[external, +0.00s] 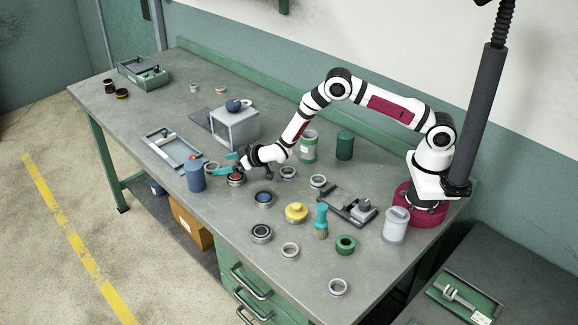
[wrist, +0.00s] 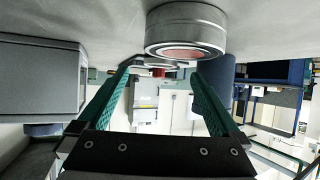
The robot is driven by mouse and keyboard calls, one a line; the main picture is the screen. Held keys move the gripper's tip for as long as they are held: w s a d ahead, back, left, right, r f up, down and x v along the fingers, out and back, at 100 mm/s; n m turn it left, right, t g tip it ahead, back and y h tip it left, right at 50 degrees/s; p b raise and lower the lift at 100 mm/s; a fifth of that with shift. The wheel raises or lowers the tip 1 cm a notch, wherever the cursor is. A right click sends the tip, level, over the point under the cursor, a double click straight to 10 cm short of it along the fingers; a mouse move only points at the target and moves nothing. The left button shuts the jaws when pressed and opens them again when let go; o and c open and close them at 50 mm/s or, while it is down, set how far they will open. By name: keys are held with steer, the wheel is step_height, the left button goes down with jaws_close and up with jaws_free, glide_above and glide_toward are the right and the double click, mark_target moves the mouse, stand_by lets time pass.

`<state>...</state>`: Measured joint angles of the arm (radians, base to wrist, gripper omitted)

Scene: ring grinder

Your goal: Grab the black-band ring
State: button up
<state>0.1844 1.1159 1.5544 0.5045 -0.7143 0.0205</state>
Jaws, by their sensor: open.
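Several rings lie on the bench, and I cannot tell for certain which one is the black-band ring. One ring with a dark upper band (external: 261,233) lies near the front edge. A ring with a red centre (external: 235,181) lies just below my gripper (external: 229,163) in the external view. In the wrist view a thick metal ring with a reddish centre (wrist: 186,30) is large at the top, just beyond the open teal fingers of my gripper (wrist: 163,74). Nothing is between the fingers.
A blue cylinder (external: 195,177) stands close left of my gripper. A grey box (external: 236,130) stands behind it, and a shallow tray (external: 160,147) lies further left. A blue-centred ring (external: 263,198) and yellow part (external: 296,212) lie to the right.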

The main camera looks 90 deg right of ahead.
steer(key=x, duration=0.4)
steer(key=shift+w+f, duration=0.15)
steer(key=shift+f, duration=0.2)
steer(key=c, duration=1.6)
